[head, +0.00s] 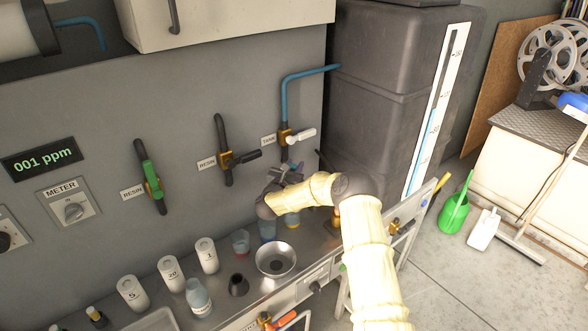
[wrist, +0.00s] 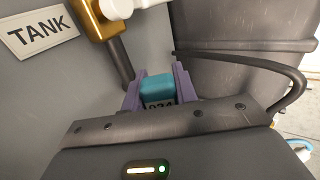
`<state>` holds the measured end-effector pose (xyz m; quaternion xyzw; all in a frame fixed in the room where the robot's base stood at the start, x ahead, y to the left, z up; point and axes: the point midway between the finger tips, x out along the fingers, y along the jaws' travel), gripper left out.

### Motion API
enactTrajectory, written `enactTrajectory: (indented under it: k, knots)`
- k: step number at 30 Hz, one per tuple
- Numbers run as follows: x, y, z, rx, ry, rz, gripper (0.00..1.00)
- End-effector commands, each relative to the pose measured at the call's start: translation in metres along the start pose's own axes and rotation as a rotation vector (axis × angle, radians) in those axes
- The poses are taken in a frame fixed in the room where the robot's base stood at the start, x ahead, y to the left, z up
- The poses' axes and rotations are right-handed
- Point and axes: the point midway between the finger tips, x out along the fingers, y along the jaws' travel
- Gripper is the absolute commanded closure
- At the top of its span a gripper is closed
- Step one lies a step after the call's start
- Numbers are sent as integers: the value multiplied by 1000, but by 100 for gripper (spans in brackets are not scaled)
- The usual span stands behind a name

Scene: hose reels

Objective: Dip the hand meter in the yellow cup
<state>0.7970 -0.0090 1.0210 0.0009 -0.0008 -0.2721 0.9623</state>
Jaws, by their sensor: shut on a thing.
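My gripper (head: 287,178) is over the back of the bench, below the TANK valve. In the wrist view, its purple fingers (wrist: 157,88) are shut on a teal hand meter (wrist: 157,86). Part of a dark display with digits shows at the meter's lower edge; the digits are hard to read. In the head view the meter cannot be made out clearly at the gripper. The yellow cup (head: 292,221) stands on the bench below my forearm, partly hidden by it. The meter is apart from the cup, and the cup is not seen in the wrist view.
A blue cup (head: 267,230) and a red cup (head: 241,242) stand left of the yellow cup. A metal bowl (head: 276,248), a dark cone (head: 238,284), a bottle (head: 198,298) and white numbered cylinders (head: 207,255) are nearby. The TANK valve (head: 286,136) and dark tank (head: 372,110) are close behind.

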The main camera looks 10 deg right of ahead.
Motion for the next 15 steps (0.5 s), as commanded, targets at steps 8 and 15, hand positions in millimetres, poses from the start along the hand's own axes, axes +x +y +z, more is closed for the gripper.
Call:
enactTrajectory:
  k: [8,15]
  knots:
    - [0,0,-14,0,0,-1,100]
    - [0,0,-24,0,0,-1,100]
